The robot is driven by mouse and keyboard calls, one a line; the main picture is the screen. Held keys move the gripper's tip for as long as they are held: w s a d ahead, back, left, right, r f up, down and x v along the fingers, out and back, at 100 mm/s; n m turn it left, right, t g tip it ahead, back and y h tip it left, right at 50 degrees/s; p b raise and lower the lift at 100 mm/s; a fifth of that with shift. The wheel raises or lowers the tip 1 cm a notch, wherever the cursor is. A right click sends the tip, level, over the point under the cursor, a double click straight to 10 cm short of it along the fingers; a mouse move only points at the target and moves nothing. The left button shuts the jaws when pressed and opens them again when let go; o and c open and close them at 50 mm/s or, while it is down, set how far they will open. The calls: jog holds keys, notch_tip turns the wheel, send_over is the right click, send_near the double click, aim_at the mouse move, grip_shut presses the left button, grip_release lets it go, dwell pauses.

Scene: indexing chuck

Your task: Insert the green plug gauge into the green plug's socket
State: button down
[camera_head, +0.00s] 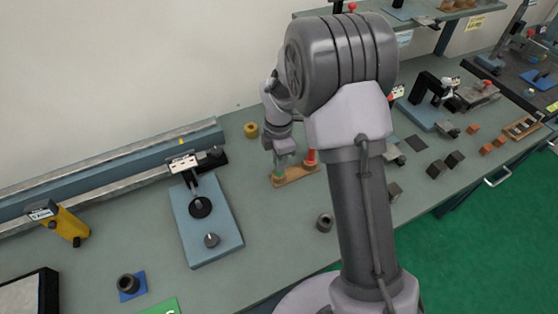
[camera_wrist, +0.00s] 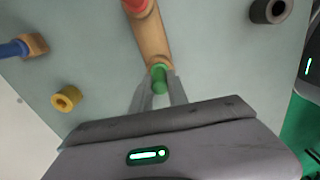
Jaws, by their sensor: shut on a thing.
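The green plug gauge (camera_wrist: 160,80) is between the two fingers of my gripper (camera_wrist: 158,97) in the wrist view, and the fingers are shut on it. It also shows in the head view (camera_head: 281,161) below my gripper. Its lower end is at one end of a wooden block (camera_head: 295,174), which also shows in the wrist view (camera_wrist: 150,38). I cannot tell how deep it sits or whether it is clear of the block. A red plug (camera_head: 310,157) stands at the block's other end and shows in the wrist view (camera_wrist: 136,5).
A yellow ring (camera_head: 250,130) lies behind the block, and a dark ring (camera_head: 325,223) stands in front. A blue piece with a wooden end (camera_wrist: 33,44) lies left in the wrist view. A blue plate with a fixture (camera_head: 215,235) is to the left. Bench around the block is mostly clear.

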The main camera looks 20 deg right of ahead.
dwell(0.4)
jog(key=c, duration=1.2)
grip_release()
notch_tip(320, 180, up, 18)
jog(key=f+p, duration=0.1)
jog(key=p, duration=0.4)
jog(key=s+a+r+m+t+y+b, duration=0.1)
jog(key=s+r+m+b, duration=0.1)
jog(key=s+m+b, duration=0.3)
jog(key=s+a+r+m+t+b, duration=0.1)
jog(key=s+r+m+t+b, duration=0.15)
jog(key=s+m, duration=0.4)
jog(key=s+f+m+b, duration=0.1)
jog(key=s+m, duration=0.3)
jog(key=s+a+f+m+t+b, duration=0.1)
jog(key=s+m+b, duration=0.1)
jog(key=s+m, duration=0.2)
jog(key=s+f+m+t+y+b, duration=0.1)
jog(key=s+f+m, duration=0.1)
jog(key=s+m, duration=0.2)
jog(key=shift+s+a, duration=0.2)
jog(key=shift+s, duration=0.25)
jog(key=shift+s+a, duration=0.2)
jog(key=shift+s, duration=0.25)
